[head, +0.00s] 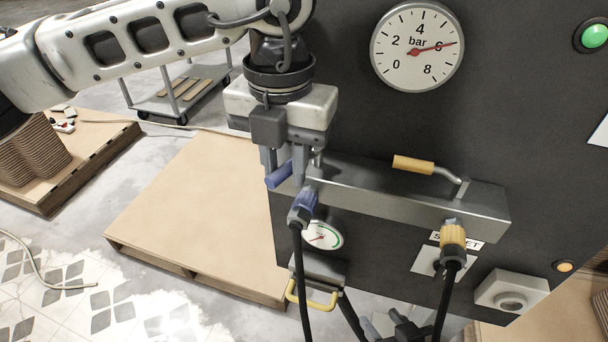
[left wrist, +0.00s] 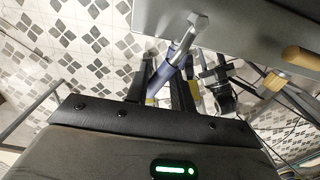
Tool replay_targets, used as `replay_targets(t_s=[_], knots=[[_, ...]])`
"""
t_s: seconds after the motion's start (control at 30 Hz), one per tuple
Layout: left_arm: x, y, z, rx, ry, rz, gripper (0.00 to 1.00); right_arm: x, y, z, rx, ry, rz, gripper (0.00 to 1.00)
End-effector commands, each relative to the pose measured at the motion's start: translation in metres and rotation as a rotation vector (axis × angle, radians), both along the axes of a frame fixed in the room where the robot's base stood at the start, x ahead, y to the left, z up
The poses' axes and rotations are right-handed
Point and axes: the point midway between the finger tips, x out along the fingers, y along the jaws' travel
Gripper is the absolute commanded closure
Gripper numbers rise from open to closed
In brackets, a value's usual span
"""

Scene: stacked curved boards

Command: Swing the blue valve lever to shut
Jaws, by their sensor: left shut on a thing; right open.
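The blue valve lever's handle (head: 279,175) sticks out to the left at the left end of a grey manifold block (head: 400,198). My left gripper (head: 290,166) comes down from above and is shut on the blue handle, its fingers partly hiding the lever. In the left wrist view, the blue handle (left wrist: 178,54) runs down between the two dark fingers (left wrist: 166,90), with its metal arm reaching up to the block.
A yellow-handled lever (head: 413,164) sits on the block's right part. A blue hose coupling (head: 303,208) and a yellow one (head: 453,238) hang below with black hoses. A pressure gauge (head: 417,47) is above. An empty wooden pallet (head: 195,205) lies left of the dark panel.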

Motion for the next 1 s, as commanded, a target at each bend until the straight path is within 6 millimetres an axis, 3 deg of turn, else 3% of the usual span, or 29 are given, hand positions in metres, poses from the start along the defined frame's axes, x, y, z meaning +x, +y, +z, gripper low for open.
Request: replay_targets(t_s=[0.07, 0.1, 0.13, 0.53, 1.0], knots=[[0.006, 0.004, 0.002, 0.004, -0.015, 0.025, 1.00, -0.002, 0.000, -0.001, 0.000, 0.005, 0.000, 0.57], [0.006, 0.004, 0.002, 0.004, -0.015, 0.025, 0.70, -0.002, 0.000, -0.001, -0.001, 0.006, 0.000, 0.57], [0.006, 0.004, 0.002, 0.003, -0.015, 0.025, 0.62, -0.003, 0.000, -0.002, -0.001, 0.008, 0.000, 0.57], [0.006, 0.002, 0.008, -0.001, -0.014, 0.020, 0.62, -0.004, -0.001, -0.001, -0.006, 0.012, 0.000, 0.57], [0.005, 0.000, 0.056, -0.007, -0.018, 0.014, 0.62, -0.004, -0.002, 0.024, -0.009, 0.012, 0.004, 0.57]])
